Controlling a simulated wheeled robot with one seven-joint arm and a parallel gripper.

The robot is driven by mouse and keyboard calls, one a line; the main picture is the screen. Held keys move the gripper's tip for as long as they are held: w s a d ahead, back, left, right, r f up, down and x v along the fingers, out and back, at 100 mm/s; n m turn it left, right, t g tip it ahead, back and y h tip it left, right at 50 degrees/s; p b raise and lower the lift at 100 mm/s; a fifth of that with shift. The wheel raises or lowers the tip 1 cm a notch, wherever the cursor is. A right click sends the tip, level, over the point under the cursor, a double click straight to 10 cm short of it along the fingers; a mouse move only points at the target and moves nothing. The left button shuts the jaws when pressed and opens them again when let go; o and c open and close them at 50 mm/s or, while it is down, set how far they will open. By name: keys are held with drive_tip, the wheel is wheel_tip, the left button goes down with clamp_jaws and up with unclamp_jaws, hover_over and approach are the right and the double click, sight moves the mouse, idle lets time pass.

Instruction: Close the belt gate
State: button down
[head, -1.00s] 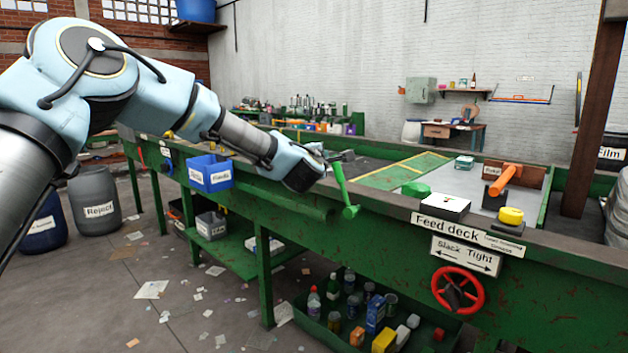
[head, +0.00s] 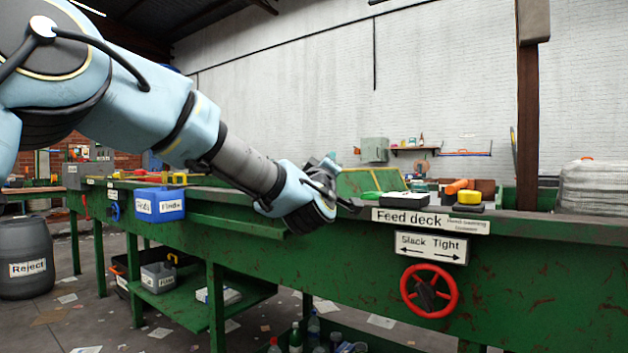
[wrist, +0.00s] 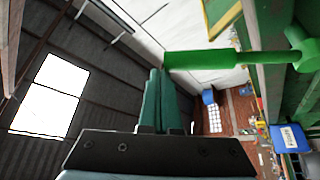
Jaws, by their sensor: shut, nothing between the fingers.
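My gripper (head: 342,200) is at the near edge of the green belt frame, left of the "Feed deck" sign. In the wrist view its teal fingers (wrist: 156,98) are shut together with nothing between them. A bright green lever (wrist: 212,58) extends from a round hub (wrist: 301,48) on the belt frame. Its free end is right beside the fingertips; I cannot tell whether they touch.
A red handwheel (head: 429,291) is below the "Slack Tight" sign (head: 431,247). A blue bin (head: 160,204) hangs on the frame's front at left. A yellow button (head: 468,196) and an orange handle (head: 456,186) are on the deck. A reject barrel (head: 25,258) stands at left.

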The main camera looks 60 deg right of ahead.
drive_tip(key=s+f+m+g+h+b, duration=0.2)
drive_tip(key=s+f+m+g+b, duration=0.2)
drive_tip(key=m+b, duration=0.3)
drive_tip(key=shift+s+a+f+m+h+b, duration=0.15)
drive_tip(key=shift+s+f+m+h+b, duration=0.25)
drive_tip(key=shift+s, duration=0.35)
drive_tip(key=shift+f, duration=0.15)
wheel_tip(320, 180, up, 4)
drive_tip(key=w+p, duration=0.1)
drive_tip(key=p, duration=0.1)
drive_tip(key=w+v, duration=0.1)
drive_tip(key=v, duration=0.9)
drive_tip(key=shift+s+a+b, duration=0.25)
drive_tip(key=shift+a+b, duration=0.15)
drive_tip(key=shift+a, duration=0.05)
